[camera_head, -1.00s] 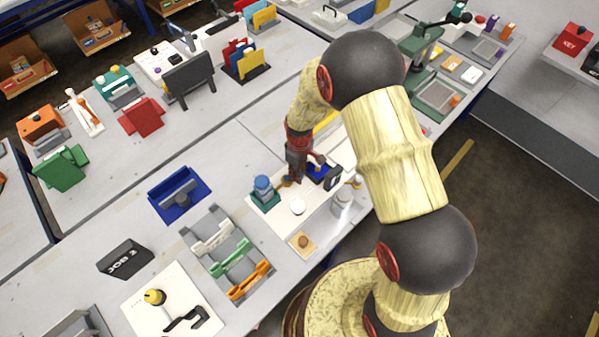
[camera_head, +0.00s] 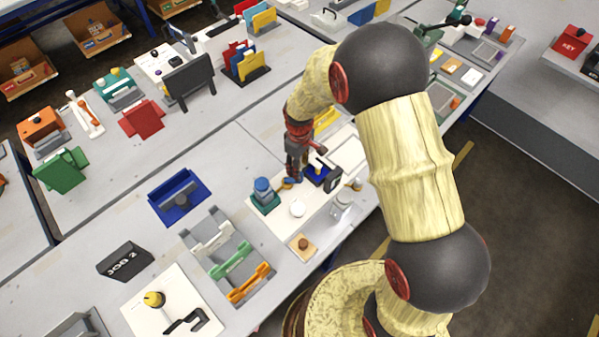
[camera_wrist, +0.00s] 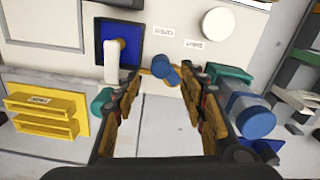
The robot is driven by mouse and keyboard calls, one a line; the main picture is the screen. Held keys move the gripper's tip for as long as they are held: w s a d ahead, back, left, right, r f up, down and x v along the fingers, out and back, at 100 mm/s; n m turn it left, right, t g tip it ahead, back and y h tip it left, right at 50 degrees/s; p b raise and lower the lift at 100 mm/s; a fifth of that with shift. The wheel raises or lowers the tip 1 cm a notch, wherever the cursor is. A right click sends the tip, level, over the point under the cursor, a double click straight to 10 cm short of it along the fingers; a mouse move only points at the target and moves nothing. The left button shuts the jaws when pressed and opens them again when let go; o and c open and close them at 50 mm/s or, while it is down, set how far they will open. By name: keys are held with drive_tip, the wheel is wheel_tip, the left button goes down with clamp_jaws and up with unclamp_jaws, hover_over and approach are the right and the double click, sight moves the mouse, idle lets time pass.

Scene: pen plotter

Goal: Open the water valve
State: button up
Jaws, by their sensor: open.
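A small blue knob or handle (camera_wrist: 165,70), with an orange part beside it, stands on the white board; it looks like the water valve. In the head view this blue part (camera_head: 291,183) is close below my gripper (camera_head: 296,174). In the wrist view my gripper (camera_wrist: 162,80) is open, one finger on each side, with the blue handle between and just beyond the fingertips. I cannot tell whether either finger touches it. Its base is partly hidden by the right finger.
A teal block with a blue cylinder (camera_wrist: 252,115) stands close to the right finger. A dark blue box with a white post (camera_wrist: 111,62) is left of the valve. A yellow bracket (camera_wrist: 42,115) lies farther left. A white round disc (camera_wrist: 219,23) sits on the board.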

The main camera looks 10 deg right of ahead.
wheel_tip(320, 180, up, 6)
drive_tip(key=shift+r, duration=0.2)
idle(0.6)
drive_tip(key=s+d+r+m+t+b, duration=0.2)
drive_tip(key=s+d+r+m+b, duration=0.1)
drive_tip(key=s+r, duration=0.8)
drive_tip(key=s+d+r+m+t+b, duration=0.2)
drive_tip(key=s+d+r+m, duration=0.4)
drive_tip(key=s+r, duration=0.5)
drive_tip(key=shift+s+r+t+b, duration=0.3)
drive_tip(key=shift+s+t+b, duration=0.1)
drive_tip(key=shift+s+t, duration=0.4)
